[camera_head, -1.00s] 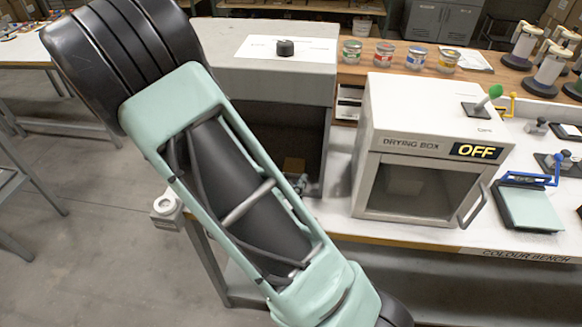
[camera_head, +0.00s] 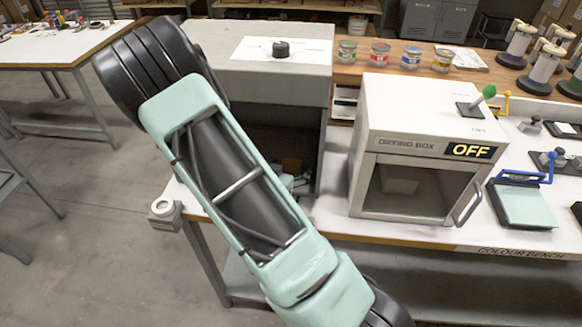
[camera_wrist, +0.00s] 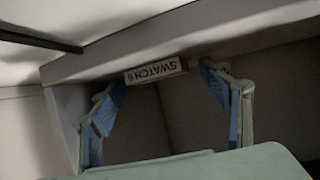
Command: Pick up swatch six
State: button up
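A small pale block (camera_wrist: 155,70) with the word SWATCH, upside down in the wrist view, lies against a grey edge; the end of its lettering is too small to read. My gripper (camera_wrist: 164,82) is open, with its two blue-padded fingers either side of the block and gaps between. It holds nothing. In the head view my gripper (camera_head: 288,181) is small and partly hidden by my arm, at the open front of a grey booth (camera_head: 265,75). A small brownish thing (camera_head: 291,164) shows dimly inside the booth; I cannot tell whether it is the same block.
The drying box (camera_head: 410,150), marked OFF, stands to the right of the booth with its handle in front. A pale green panel with a blue clamp (camera_head: 525,205) lies further right. Several tins (camera_head: 380,52) stand behind. A white ring fixture (camera_head: 164,213) sits at the bench's left corner.

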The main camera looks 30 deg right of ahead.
jog(key=c, duration=1.1)
jog(key=shift+r, duration=0.15)
